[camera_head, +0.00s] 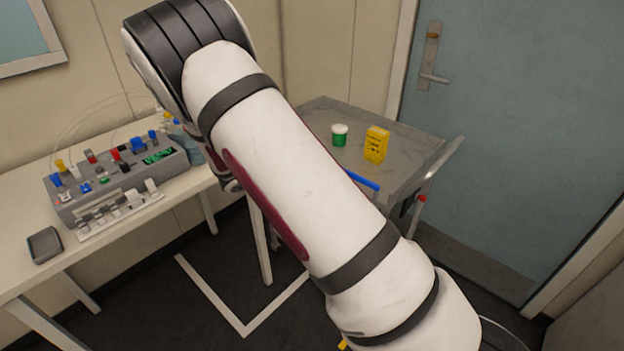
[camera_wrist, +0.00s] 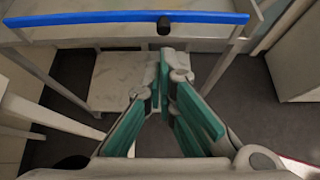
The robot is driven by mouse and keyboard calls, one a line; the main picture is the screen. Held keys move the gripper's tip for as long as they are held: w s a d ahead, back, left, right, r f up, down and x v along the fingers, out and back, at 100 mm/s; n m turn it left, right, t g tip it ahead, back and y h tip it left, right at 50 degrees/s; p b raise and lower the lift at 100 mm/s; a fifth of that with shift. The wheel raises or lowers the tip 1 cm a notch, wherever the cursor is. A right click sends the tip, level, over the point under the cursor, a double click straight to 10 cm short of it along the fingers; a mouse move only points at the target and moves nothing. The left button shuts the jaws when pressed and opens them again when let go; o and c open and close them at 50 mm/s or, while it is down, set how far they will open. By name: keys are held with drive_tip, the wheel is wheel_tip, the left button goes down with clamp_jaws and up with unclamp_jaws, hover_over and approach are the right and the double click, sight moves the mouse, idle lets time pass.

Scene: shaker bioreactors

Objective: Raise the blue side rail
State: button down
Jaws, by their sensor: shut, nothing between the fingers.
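The blue side rail (camera_wrist: 90,18) runs across the top of the wrist view along the near edge of a grey cart. A short black knob (camera_wrist: 164,25) sits at its middle. In the head view only a short piece of the blue rail (camera_head: 362,179) shows beside my arm, which hides the rest. My gripper (camera_wrist: 165,60) has green-lined fingers with their tips together. It is empty, below the rail in the picture and apart from it. My gripper is hidden in the head view.
The cart top (camera_head: 330,110) carries a green jar with a white lid (camera_head: 339,135) and a yellow box (camera_head: 376,145). A white table (camera_head: 20,270) at left holds a grey device (camera_head: 115,180) and a small dark tray (camera_head: 45,245). A blue-grey door (camera_head: 520,130) stands behind.

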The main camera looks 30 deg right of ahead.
drive_tip(key=shift+r+v, duration=0.3)
drive_tip(key=shift+v, duration=1.15)
drive_tip(key=shift+d, duration=0.15)
drive_tip(key=s+r+m+g+y, duration=0.3)
drive_tip(key=s+r+m+y, duration=0.2)
drive_tip(key=s+r+m, duration=0.9)
drive_tip(key=s+a+r+m+t+y, duration=0.1)
drive_tip(key=s+a+r+m+y, duration=0.2)
drive_tip(key=s, duration=0.7)
drive_tip(key=s+a+r+m+t+y, duration=0.2)
drive_tip(key=s+a, duration=0.4)
drive_tip(key=s, duration=0.5)
wheel_tip(320, 180, up, 2)
drive_tip(key=m+y, duration=0.1)
drive_tip(key=m, duration=0.1)
drive_tip(key=shift+s+a+m, duration=0.25)
drive_tip(key=shift+s+m, duration=0.1)
drive_tip(key=shift+m, duration=0.05)
drive_tip(key=shift+r, duration=0.15)
